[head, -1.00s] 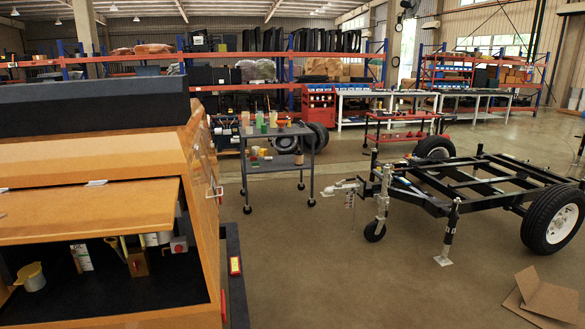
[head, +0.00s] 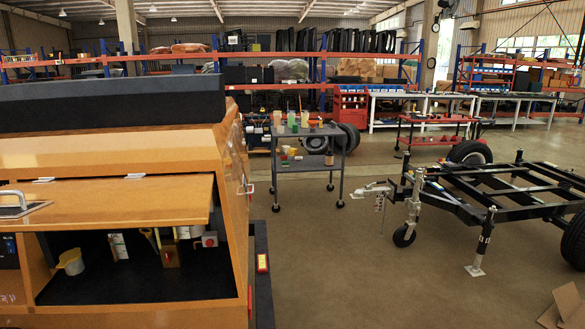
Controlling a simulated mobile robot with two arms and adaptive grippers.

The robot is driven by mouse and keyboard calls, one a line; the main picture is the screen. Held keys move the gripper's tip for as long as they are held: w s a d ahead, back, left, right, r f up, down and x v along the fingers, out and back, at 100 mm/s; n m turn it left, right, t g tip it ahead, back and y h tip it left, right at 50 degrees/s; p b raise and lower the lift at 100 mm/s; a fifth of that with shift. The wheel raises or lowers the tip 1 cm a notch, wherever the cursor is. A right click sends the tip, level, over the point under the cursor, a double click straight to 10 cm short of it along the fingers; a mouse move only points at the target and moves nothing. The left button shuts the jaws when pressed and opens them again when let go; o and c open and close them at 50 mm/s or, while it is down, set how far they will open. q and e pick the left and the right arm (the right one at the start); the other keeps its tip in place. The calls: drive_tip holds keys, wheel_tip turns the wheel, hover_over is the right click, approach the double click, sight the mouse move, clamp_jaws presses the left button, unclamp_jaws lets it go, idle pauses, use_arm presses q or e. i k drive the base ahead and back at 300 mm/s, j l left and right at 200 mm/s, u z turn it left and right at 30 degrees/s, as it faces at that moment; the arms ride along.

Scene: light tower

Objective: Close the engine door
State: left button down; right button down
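The engine door (head: 125,207) is the orange panel on the side of the orange light tower (head: 240,200) at the left. It is hinged along its top edge and stands raised, open over the dark engine bay (head: 120,280). A metal handle plate (head: 18,208) sits on the door near the picture's left edge. Inside the bay I see a yellow-topped container (head: 70,262) and a red switch part (head: 209,239). Neither of my grippers shows in the head view.
A grey cart (head: 305,165) with bottles stands behind the tower. A black trailer frame (head: 480,195) stands at the right, with cardboard (head: 565,308) on the floor near it. The floor (head: 350,270) between tower and trailer is clear.

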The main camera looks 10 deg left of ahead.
sight(136, 200)
drive_tip(key=u, duration=1.25)
